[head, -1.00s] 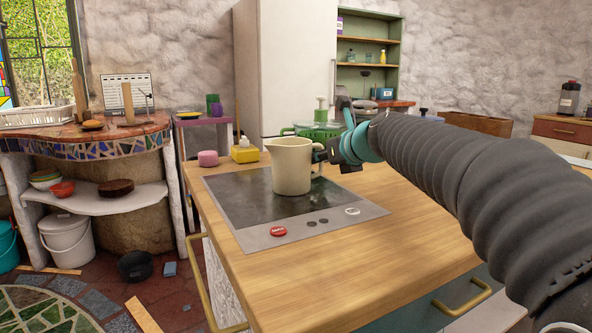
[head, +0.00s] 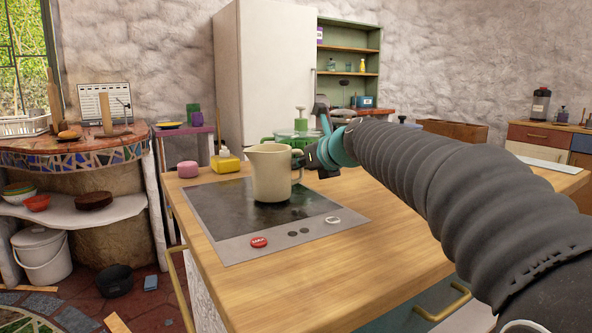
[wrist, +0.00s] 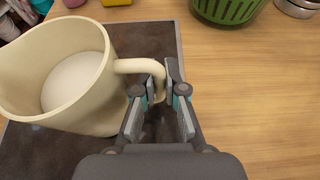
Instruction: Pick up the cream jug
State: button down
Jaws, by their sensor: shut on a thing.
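The cream jug (head: 271,176) is upright over the dark hob (head: 225,216) on the wooden counter, with its handle to the right. I cannot tell whether its base touches the hob or is slightly above it. My gripper (head: 304,161) reaches in from the right at the handle. In the wrist view the jug (wrist: 95,90) is at the left, its open top showing a pale inside. There the fingers of my gripper (wrist: 160,92) are shut on the handle, one on each side.
A green basket (head: 296,137) with a bottle stands behind the jug. A yellow sponge holder (head: 226,165) and a pink item (head: 187,169) sit at the back left. The wooden counter in front and to the right (head: 330,270) is clear.

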notch_tip(320, 180, up, 3)
jog(key=shift+r, duration=0.1)
jog(key=d+r, duration=0.7)
jog(key=d, duration=0.4)
jog(key=shift+d, duration=0.35)
jog(key=shift+d, duration=0.1)
